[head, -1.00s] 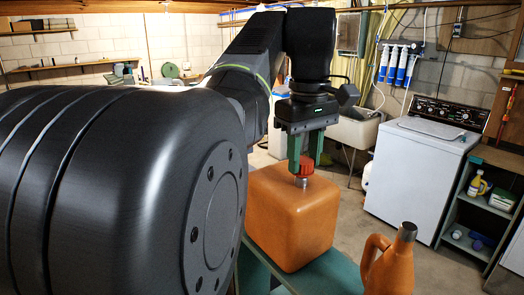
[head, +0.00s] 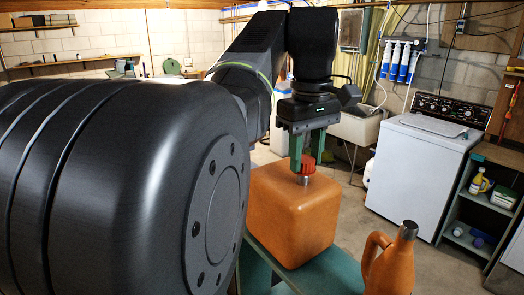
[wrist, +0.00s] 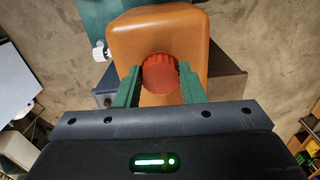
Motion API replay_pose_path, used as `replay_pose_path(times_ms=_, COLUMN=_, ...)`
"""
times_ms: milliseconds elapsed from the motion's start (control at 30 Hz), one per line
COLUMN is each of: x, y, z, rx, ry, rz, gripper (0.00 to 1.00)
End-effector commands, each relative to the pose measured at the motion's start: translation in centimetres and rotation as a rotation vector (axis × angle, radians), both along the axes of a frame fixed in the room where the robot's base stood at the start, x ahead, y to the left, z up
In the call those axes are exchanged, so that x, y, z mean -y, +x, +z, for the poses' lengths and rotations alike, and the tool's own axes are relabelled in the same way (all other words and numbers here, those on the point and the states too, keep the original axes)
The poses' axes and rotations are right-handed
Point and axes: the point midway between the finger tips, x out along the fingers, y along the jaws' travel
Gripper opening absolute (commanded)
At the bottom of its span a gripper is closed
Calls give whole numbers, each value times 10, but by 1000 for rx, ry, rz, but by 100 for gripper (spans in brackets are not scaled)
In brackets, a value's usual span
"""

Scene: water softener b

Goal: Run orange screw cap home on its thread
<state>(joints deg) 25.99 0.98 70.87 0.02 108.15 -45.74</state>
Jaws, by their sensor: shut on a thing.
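The orange-red screw cap (head: 307,163) sits at the metal neck (head: 303,180) on top of a large orange container (head: 294,218). My gripper (head: 308,160) points down over the neck, its green fingers closed on either side of the cap. The wrist view shows the ribbed cap (wrist: 160,73) between the two fingertips (wrist: 158,80), with the container (wrist: 150,35) around it. Part of the metal neck shows below the cap in the head view. How far the cap sits on the thread cannot be told.
The container stands on a teal bench (head: 330,272). An orange jug (head: 391,262) with a grey top stands close at its right. A white washing machine (head: 425,170) and a teal shelf (head: 472,215) are farther right. A sink (head: 358,125) is behind.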

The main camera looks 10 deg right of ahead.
Motion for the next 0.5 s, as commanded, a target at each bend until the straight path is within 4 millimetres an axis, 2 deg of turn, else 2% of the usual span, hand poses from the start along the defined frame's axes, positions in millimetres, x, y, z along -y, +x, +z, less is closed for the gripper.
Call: replay_pose_path(times_ms=500, x=0, y=0, z=-17, rx=0, ry=0, rz=0, gripper=13)
